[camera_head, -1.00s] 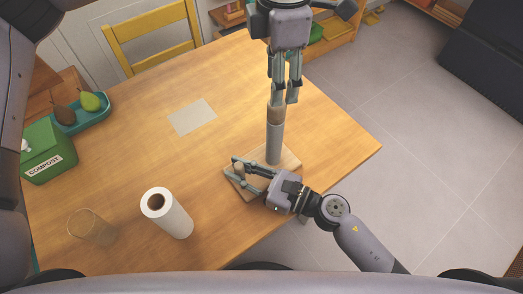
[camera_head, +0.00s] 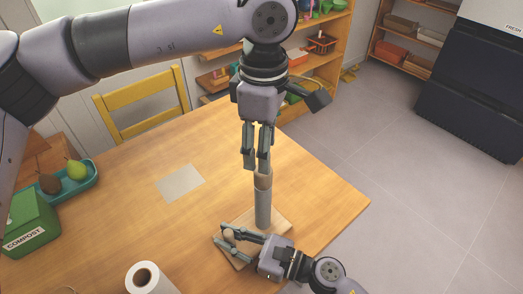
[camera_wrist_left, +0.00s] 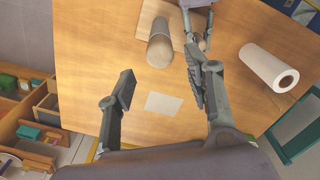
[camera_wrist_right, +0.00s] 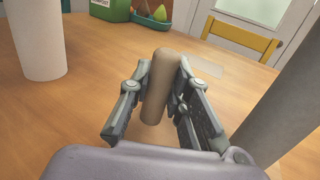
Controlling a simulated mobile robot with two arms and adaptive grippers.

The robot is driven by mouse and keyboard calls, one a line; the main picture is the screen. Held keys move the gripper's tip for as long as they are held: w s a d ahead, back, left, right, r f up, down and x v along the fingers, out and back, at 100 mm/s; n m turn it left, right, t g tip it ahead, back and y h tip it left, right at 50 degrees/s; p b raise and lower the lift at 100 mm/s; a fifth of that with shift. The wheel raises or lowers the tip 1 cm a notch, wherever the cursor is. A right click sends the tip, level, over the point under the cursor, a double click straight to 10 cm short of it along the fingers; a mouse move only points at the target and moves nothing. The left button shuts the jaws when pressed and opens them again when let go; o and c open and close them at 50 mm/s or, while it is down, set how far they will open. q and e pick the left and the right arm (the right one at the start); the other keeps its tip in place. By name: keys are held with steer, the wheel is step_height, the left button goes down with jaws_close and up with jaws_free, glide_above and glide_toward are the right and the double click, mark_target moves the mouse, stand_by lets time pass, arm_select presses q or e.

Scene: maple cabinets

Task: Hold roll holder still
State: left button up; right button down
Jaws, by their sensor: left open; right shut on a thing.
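The roll holder has a wooden base (camera_head: 237,262) near the table's right edge. Its upright post carries a grey tube (camera_head: 263,208), with the bare wooden top (camera_head: 263,180) showing above. My right gripper (camera_wrist_right: 158,85) is shut on the holder's short wooden peg (camera_wrist_right: 156,95), beside the post; the peg also shows in the head view (camera_head: 229,236). My left gripper (camera_head: 256,168) is open, pointing down at the post's top.
A white paper roll (camera_head: 147,280) stands at the table's front left. A compost box (camera_head: 28,225) and a teal tray (camera_head: 88,189) with pears are at the left. A flat pale sheet (camera_head: 180,183) lies mid-table. A yellow chair (camera_head: 140,105) stands behind.

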mark_target(263, 177)
arm_select(q)
steer(key=m, duration=1)
steer(key=shift+m, duration=0.4)
steer(key=m, duration=0.4)
steer(key=shift+m, duration=0.3)
steer(key=shift+f, duration=4.05)
